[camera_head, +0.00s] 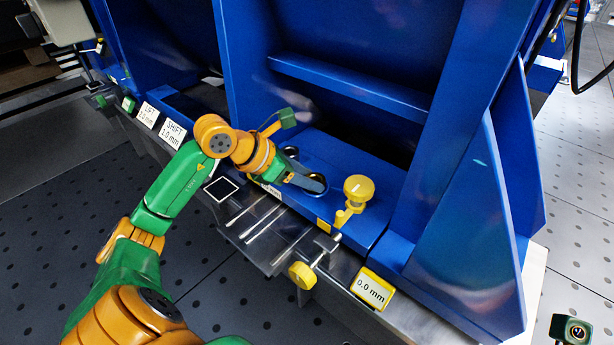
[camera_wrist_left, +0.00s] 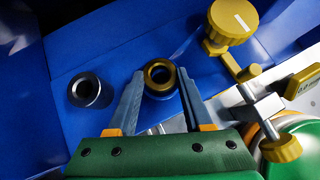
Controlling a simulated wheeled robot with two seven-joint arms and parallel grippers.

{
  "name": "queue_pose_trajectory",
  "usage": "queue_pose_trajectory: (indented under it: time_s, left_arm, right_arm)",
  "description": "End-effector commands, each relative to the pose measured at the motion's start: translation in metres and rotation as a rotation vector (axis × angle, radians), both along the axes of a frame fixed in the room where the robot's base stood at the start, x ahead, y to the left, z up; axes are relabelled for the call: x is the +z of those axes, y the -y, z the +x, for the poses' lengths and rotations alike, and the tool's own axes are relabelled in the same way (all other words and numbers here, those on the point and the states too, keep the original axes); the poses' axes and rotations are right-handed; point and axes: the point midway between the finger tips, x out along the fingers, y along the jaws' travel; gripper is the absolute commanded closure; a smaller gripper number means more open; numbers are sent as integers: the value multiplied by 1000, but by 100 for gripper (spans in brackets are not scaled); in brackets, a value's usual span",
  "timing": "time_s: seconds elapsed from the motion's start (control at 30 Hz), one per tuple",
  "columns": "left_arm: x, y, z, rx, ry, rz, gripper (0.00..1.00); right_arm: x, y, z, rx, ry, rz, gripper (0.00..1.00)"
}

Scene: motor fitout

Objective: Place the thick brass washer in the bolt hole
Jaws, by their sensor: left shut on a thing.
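The thick brass washer (camera_wrist_left: 151,71) is a brass-coloured ring with a dark centre, between the fingertips of my left gripper (camera_wrist_left: 160,82) in the left wrist view. My left gripper is shut on it, low over the blue motor foot. In the head view my left gripper (camera_head: 317,186) is over the same foot, and its fingers largely hide the washer. I cannot tell if the washer touches the foot or sits in a hole; the bolt hole under it is hidden. A dark grey steel ring (camera_wrist_left: 88,90) stands on the foot to the left.
A yellow knob (camera_head: 358,187) on a clamp stands just right of my left gripper, with another yellow knob (camera_head: 302,275) in front. A 0.0 mm sign (camera_head: 371,288) is at the front edge. Blue ribs (camera_head: 350,85) rise behind. Slotted metal plates (camera_head: 270,240) lie in front.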

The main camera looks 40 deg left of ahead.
Motion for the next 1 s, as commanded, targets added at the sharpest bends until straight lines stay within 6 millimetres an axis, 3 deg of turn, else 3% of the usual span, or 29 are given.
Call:
queue_pose_trajectory:
  time_s: [0.2, 0.23, 0.33, 0.63, 0.77, 0.87, 1.0]
  left_arm:
    - [-5, 0, 0, 0, 1, 0, 100]
    - [-5, 0, 0, 0, 0, 0, 47]
    - [-5, 0, 0, 0, 0, 0, 20]
    - [-3, 0, 0, 0, 0, 0, 20]
    - [15, 0, 0, 0, 0, -2, 20]
    - [27, -8, -15, 1, -1, 4, 20]
    - [58, -22, -42, 1, 0, 2, 20]
  right_arm:
    - [-2, 1, -1, 3, 21, 8, 50]
    - [-2, 1, -1, 3, 21, 8, 50]
    - [-2, 1, -1, 3, 21, 8, 50]
    - [0, 1, -1, 3, 21, 8, 50]
    - [11, -1, 2, -4, -28, -11, 50]
    - [9, -3, 4, -8, -57, -22, 50]
    - [12, -5, 7, -13, -95, -35, 50]
